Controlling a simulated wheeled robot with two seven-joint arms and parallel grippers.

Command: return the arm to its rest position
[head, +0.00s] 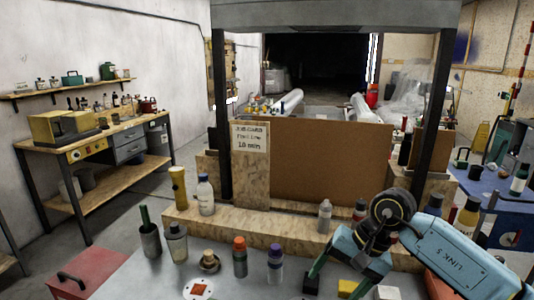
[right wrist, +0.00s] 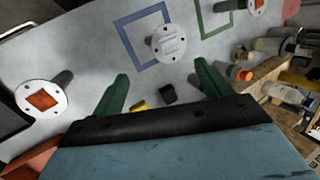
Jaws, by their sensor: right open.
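My right arm (head: 440,255) reaches in from the right in the head view, bent over the grey table (head: 130,280). Its right gripper (head: 332,288) points down at the table's near right part, with green fingers spread apart. In the right wrist view the right gripper (right wrist: 162,72) is open, with nothing between its fingers. A yellow block (right wrist: 138,106) and a dark block (right wrist: 168,94) lie on the table below the gripper. My left gripper is not in view.
A wooden ledge (head: 250,231) lies behind. White discs show in the wrist view (right wrist: 169,43).

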